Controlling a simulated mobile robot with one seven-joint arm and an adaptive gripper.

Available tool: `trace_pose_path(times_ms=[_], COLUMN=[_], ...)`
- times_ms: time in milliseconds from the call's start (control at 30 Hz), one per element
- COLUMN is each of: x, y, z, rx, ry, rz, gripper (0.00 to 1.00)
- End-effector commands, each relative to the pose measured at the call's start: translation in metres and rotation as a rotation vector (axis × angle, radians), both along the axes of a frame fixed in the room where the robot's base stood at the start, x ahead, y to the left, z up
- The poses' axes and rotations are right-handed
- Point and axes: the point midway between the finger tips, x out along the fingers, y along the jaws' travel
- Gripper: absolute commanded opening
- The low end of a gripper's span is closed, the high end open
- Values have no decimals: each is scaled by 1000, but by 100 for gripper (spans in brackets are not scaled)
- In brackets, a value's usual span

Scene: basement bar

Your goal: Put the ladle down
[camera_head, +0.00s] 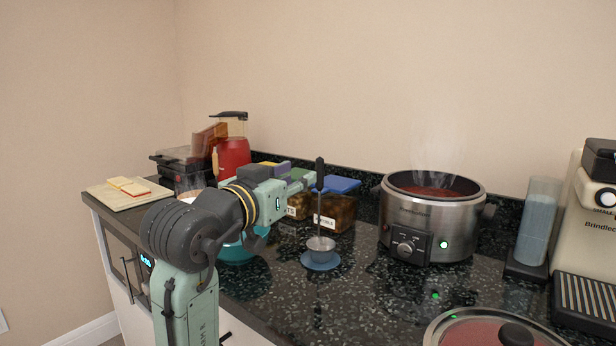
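The ladle (319,215) is upright, with a dark grip at the top, a thin stem and a metal cup at the bottom. My gripper (315,181) reaches in from the left and is shut on the upper handle; the fingertips are small and partly hidden. The cup is over a small blue saucer-like rest (320,263) on the dark counter. I cannot tell whether the cup touches the rest or hangs just above it.
A steaming pot of red soup (432,222) stands to the right, its lid (490,330) at the front right. Blue-lidded jars (335,212) stand behind the ladle. A teal bowl (238,250) is partly behind my arm. The counter (350,300) in front of the rest is clear.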

Motion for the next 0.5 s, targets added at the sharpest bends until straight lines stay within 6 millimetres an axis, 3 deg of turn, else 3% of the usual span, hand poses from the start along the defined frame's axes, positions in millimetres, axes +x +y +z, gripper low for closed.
trace_pose_path(times_ms=[200, 500], x=[-23, -26], y=[12, 14], z=[0, 0], rx=[0, -2], ry=[0, -1], rz=[0, 1], gripper=[33, 33])
